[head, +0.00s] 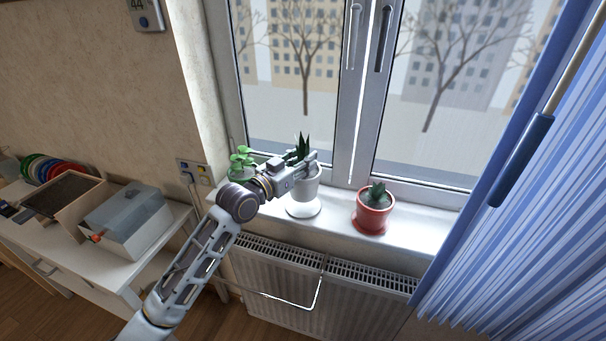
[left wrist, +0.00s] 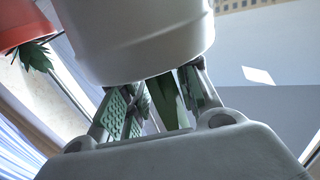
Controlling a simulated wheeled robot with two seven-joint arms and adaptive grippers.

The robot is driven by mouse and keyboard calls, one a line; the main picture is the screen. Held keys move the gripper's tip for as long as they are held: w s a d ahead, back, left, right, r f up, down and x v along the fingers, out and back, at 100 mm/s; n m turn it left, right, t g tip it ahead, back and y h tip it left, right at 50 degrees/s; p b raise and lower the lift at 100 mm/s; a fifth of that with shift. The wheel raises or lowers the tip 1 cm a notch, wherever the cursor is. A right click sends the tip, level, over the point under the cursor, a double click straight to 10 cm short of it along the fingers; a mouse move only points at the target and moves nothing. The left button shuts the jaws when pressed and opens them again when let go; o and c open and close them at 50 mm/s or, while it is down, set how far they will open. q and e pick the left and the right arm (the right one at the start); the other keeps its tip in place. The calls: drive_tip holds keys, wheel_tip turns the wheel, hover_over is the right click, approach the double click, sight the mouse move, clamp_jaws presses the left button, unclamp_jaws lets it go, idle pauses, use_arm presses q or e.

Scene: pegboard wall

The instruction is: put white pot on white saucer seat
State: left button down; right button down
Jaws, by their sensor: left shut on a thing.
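The white pot (head: 306,190) holds a spiky dark green plant and stands upright at the window sill. My left gripper (head: 311,164) is shut on the pot near its rim, coming in from the left. In the left wrist view the white pot (left wrist: 140,42) fills the top, with green leaves between the fingers of my left gripper (left wrist: 160,98). The white saucer (head: 303,209) lies on the sill directly below the pot. I cannot tell whether the pot's base touches the saucer or hangs just above it. My right gripper is not in view.
A red pot (head: 374,212) with a succulent stands right of the saucer. A leafy green plant (head: 242,158) is left, partly behind my arm. The window is close behind. A radiator (head: 290,285) is below the sill, and a blue curtain (head: 530,190) hangs at right.

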use_arm(q)
wheel_tip(320, 180, down, 4)
drive_tip(key=shift+f, duration=0.35)
drive_tip(key=c, duration=1.1)
unclamp_jaws()
drive_tip(key=shift+f, duration=0.1)
drive_tip(key=shift+o, duration=0.2)
drive_tip(key=shift+s+a, duration=0.2)
drive_tip(key=b+v, duration=0.1)
drive_tip(key=v, duration=1)
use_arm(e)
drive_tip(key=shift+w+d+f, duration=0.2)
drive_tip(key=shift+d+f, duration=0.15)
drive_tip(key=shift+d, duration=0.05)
